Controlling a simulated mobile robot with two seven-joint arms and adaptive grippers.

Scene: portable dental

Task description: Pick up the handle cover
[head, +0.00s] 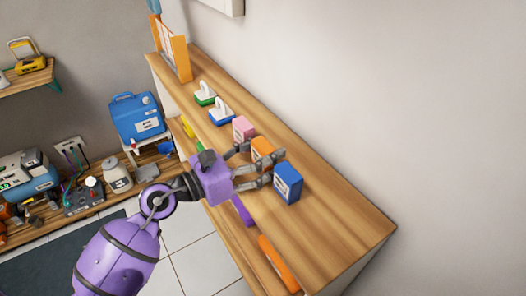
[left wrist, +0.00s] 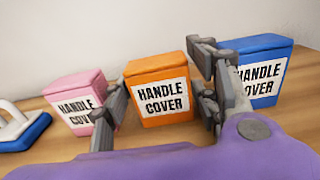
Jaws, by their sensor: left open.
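Three boxes labelled "HANDLE COVER" stand in a row on the wooden counter. The orange handle cover box (left wrist: 158,88) is in the middle, the pink box (left wrist: 80,103) to its left and the blue box (left wrist: 258,68) to its right. The head view also shows the orange box (head: 262,147), partly behind my fingers, the pink box (head: 243,127) and the blue box (head: 288,184). My left gripper (head: 262,164) is open. In the left wrist view its fingers (left wrist: 160,92) stand on either side of the orange box, overlapping the pink and blue boxes. Contact cannot be told. My right gripper is not in view.
Two white-handled items, one on a green base (head: 204,95) and one on a blue base (head: 222,113), stand farther along the counter (head: 340,232). An orange rack (head: 176,58) is at the far end. The wall runs close behind. The near right counter is clear.

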